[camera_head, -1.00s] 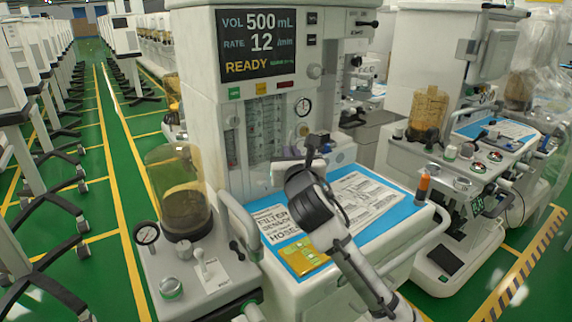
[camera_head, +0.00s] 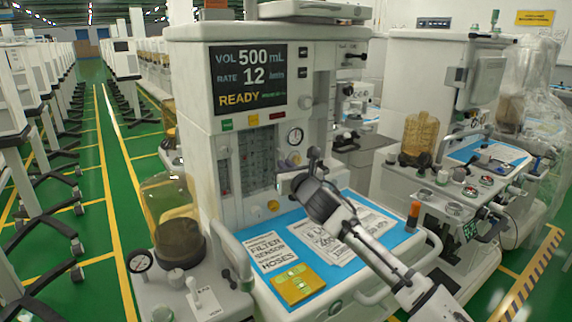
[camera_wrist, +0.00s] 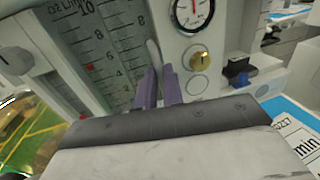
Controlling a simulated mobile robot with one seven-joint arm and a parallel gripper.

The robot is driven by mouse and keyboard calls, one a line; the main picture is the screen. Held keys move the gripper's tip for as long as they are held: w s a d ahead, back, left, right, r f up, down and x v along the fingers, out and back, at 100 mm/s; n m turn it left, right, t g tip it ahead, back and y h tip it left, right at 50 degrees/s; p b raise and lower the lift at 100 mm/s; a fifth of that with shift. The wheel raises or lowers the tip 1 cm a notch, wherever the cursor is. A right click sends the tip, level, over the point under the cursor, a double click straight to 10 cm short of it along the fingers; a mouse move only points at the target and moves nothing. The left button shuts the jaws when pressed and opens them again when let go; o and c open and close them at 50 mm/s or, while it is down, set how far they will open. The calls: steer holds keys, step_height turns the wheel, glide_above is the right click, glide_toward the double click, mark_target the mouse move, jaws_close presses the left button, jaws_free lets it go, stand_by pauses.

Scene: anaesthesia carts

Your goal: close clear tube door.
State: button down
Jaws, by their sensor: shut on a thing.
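The clear tube door (camera_head: 255,160) covers the flow tubes on the front of the cart, below the ventilator screen. In the wrist view, its clear panel lies over the printed scales (camera_wrist: 105,40), with a slim pale upright handle (camera_wrist: 153,52) near its right edge. My gripper (camera_wrist: 160,84) has its two purple fingers shut on this handle. The door looks close to the cart front; I cannot tell whether a gap remains. In the head view, my gripper's body and wrist hide the fingertips and the lower right of the tube panel.
A pressure gauge (camera_wrist: 192,12) and a brass knob (camera_wrist: 200,60) sit just right of the fingers. A blue work surface (camera_head: 375,215) with papers and a yellow card (camera_head: 298,284) lies below my arm. An amber canister (camera_head: 175,235) stands at left. A second cart is at right.

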steer(key=shift+w+d+r, duration=0.15)
steer(key=shift+w+d, duration=0.2)
steer(key=shift+d, duration=0.2)
steer(key=shift+w+d+r, duration=0.15)
steer(key=shift+w+d, duration=0.15)
steer(key=shift+d, duration=0.2)
steer(key=c, duration=1.5)
jaws_free()
steer(key=shift+w+d+f, duration=0.15)
steer(key=shift+f, duration=0.25)
steer(key=shift+y, duration=0.3)
steer(key=b+v, duration=0.1)
steer(key=v, duration=0.8)
steer(key=a+b+v, duration=0.1)
steer(key=v, duration=0.3)
steer(key=shift+s+d+r+b, duration=0.15)
steer(key=shift+s+r+b, duration=0.15)
steer(key=shift+s+r, duration=0.15)
